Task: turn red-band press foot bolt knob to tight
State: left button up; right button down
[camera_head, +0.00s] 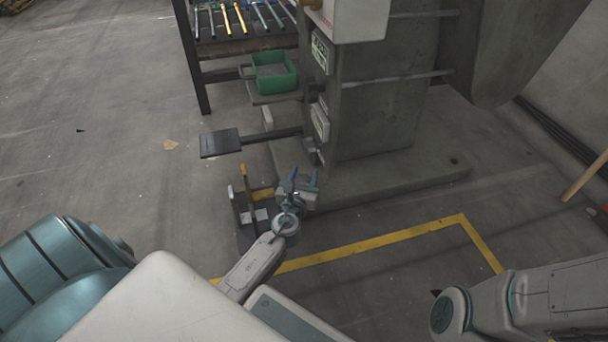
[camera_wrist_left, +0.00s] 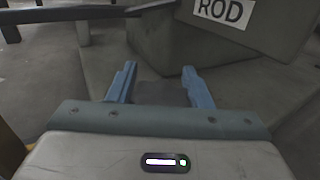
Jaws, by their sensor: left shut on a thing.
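A grey press (camera_head: 385,115) stands on a broad grey foot (camera_head: 400,182); I see no red band on it. My left gripper (camera_head: 303,176) is low beside the near left corner of the foot, with its two blue fingers toward it. In the left wrist view, my left gripper (camera_wrist_left: 160,80) has its fingers apart around a dark grey piece (camera_wrist_left: 161,93), and is shut on it. This piece looks like the foot bolt knob, but its shape and turn position are not clear. In the head view the knob is hidden.
A pedal plate (camera_head: 220,142) sticks out left of the press. A dark stand with yellow parts (camera_head: 246,205) is just left of my left gripper. A green bin (camera_head: 272,72) and a tool rack (camera_head: 240,40) are behind. A yellow floor line (camera_head: 370,243) crosses open floor.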

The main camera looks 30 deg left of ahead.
pick_arm(q)
jog(key=shift+c, duration=1)
jog(key=shift+d+m+t+h, duration=0.1)
jog(key=shift+m+t+h, duration=0.2)
jog(key=shift+m+h, duration=0.6)
jog(key=o, duration=1)
jog(key=shift+p+v, duration=0.5)
jog(key=shift+v, duration=3.25)
